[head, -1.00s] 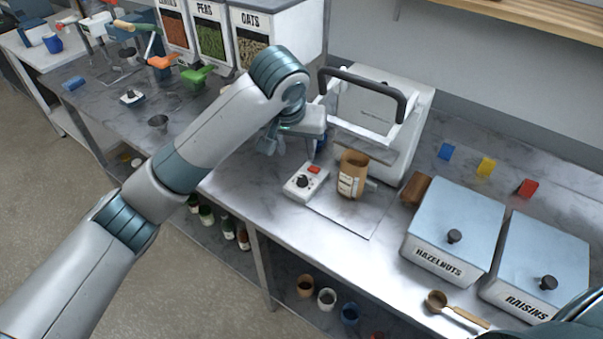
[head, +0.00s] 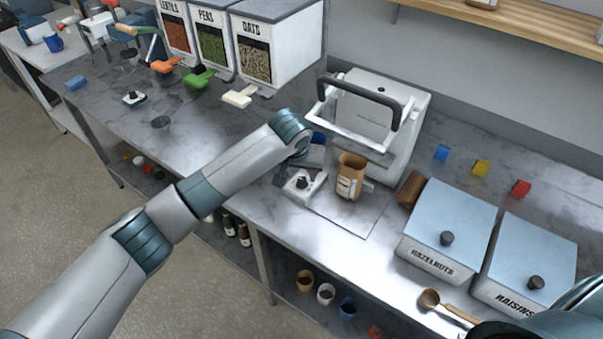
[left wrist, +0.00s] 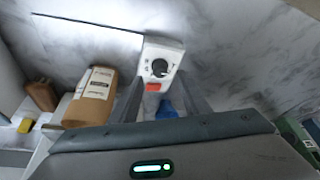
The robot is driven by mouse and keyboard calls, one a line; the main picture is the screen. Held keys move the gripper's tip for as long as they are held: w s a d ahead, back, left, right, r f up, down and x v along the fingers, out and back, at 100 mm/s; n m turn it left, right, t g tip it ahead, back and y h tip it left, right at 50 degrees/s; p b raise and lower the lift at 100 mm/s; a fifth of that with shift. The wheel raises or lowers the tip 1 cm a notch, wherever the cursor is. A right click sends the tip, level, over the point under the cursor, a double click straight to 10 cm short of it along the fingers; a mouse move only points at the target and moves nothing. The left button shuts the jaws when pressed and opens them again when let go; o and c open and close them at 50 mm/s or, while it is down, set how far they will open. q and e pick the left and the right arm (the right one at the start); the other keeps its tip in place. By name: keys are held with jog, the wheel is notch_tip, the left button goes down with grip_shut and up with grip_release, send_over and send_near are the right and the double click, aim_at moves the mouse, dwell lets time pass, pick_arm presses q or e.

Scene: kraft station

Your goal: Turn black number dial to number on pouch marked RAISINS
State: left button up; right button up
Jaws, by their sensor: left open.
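The black number dial (head: 302,182) sits on a small white box on the steel bench, and it also shows in the left wrist view (left wrist: 159,67). A red-orange patch (left wrist: 153,87) is on the box beside the dial. My left gripper (head: 290,178) is open, close to the box and partly covering it in the head view. In the left wrist view its fingers stand apart on either side of the box. A brown kraft pouch (head: 350,176) with a white label stands upright to the right of the box; its writing is too small to read. My right gripper is out of view.
A white machine with a black handle (head: 385,108) stands behind the pouch. Lidded bins marked HAZELNUTS (head: 450,215) and RAISINS (head: 533,250) stand to the right, with a scoop (head: 430,298) in front. Dispensers (head: 283,45) stand at the back left. The bench left of the box is mostly clear.

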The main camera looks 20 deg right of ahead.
aim_at(302, 180)
pick_arm(q)
jog(key=shift+p+x, duration=0.4)
jog(key=shift+x, duration=1.7)
jog(key=c, duration=1)
jog(key=shift+c, duration=0.2)
